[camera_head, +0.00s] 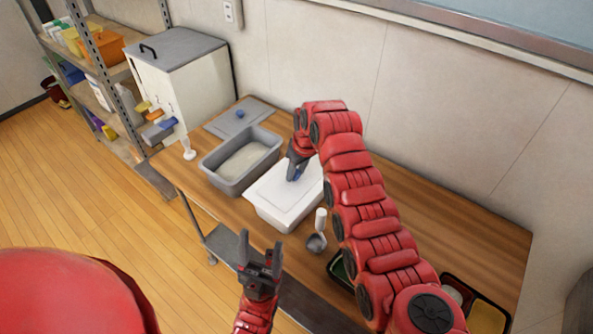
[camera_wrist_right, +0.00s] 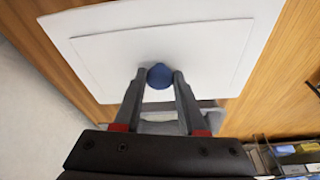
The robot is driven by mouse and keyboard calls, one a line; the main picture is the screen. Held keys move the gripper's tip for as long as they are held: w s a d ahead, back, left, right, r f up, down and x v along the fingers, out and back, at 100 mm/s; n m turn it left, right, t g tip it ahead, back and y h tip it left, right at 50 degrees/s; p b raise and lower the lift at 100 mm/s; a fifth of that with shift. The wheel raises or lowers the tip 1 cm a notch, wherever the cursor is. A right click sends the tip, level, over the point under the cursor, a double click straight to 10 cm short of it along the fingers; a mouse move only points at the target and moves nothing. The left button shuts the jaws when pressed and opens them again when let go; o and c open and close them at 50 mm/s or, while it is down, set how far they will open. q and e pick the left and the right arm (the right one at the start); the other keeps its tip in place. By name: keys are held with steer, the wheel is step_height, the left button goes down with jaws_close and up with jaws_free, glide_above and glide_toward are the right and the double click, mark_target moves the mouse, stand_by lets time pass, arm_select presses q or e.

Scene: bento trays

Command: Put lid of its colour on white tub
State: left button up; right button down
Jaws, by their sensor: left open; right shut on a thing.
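The white tub (camera_head: 278,219) stands on the wooden table, right of a grey tub. The white lid (camera_head: 309,196) lies over its top, roughly lined up with it; I cannot tell whether it is fully seated. In the right wrist view the lid (camera_wrist_right: 205,50) fills the upper middle, with its blue knob (camera_wrist_right: 159,76) between the fingers. My right gripper (camera_head: 294,176) is shut on that knob, coming from above; it also shows in the right wrist view (camera_wrist_right: 158,84). My left gripper (camera_head: 259,247) is open and empty, in front of the table edge.
The grey tub (camera_head: 215,178) holds pale food. A grey lid (camera_head: 226,122) with a blue knob lies behind it. A scoop (camera_head: 317,241) stands near the front edge. A grey-topped cabinet (camera_head: 205,85) is behind left. Compartment trays (camera_head: 456,279) lie at right, partly behind my right arm.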

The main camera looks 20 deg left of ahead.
steer(key=shift+b, duration=0.4)
stand_by(0.5)
steer(key=shift+c, duration=2)
jaws_free()
steer(key=shift+o, duration=0.2)
steer(key=o, duration=0.4)
steer(key=shift+c, duration=0.2)
steer(key=shift+r, duration=3.45)
